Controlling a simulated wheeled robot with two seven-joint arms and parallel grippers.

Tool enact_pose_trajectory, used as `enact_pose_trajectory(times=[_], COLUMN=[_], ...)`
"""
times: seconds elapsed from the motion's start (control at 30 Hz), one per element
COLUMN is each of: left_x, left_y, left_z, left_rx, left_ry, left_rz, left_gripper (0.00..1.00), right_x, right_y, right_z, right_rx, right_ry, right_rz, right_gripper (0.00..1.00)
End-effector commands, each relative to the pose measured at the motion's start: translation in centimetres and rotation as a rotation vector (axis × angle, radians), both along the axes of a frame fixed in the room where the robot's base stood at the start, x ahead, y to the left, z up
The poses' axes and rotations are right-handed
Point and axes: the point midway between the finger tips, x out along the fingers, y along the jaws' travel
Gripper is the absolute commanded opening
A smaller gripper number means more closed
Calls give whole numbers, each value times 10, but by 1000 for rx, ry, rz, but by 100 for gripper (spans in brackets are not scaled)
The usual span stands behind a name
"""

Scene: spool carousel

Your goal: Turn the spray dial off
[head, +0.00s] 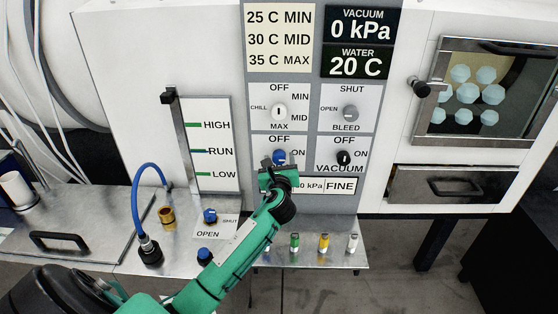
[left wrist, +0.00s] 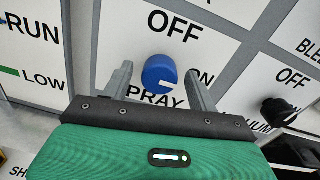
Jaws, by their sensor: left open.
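The spray dial is a blue round knob (head: 279,157) on a white panel, with OFF above it and ON to its right. In the left wrist view the blue knob (left wrist: 160,72) shows a white mark pointing to the right. The word SPRAY below it is partly hidden by my gripper. My left gripper (head: 278,167) is just in front of the dial. In the left wrist view its open fingers (left wrist: 160,82) are on either side of the knob, with visible gaps. I cannot tell how far they reach along it. My right gripper is not in view.
A black vacuum knob (head: 344,157) is right of the spray dial. A grey knob (head: 350,112) and a white chill knob (head: 279,111) are above. Several small vials (head: 324,242) stand on the shelf below. A blue hose (head: 138,195) is at left.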

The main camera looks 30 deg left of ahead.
Motion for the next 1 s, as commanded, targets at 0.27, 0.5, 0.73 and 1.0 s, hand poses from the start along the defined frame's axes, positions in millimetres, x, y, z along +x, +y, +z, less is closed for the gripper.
enact_pose_trajectory(times=[0.27,0.5,0.73,1.0], left_x=[0,0,0,0], left_y=[0,0,0,0], left_z=[0,0,0,0], left_rx=[0,0,-27,-158], left_ry=[0,0,-17,-97], left_rz=[0,0,1,0], left_gripper=[46,15,15,15], right_x=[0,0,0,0], right_y=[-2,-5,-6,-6], right_z=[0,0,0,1], right_rx=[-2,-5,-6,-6], right_ry=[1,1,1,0], right_rz=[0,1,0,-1], right_gripper=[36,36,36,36])
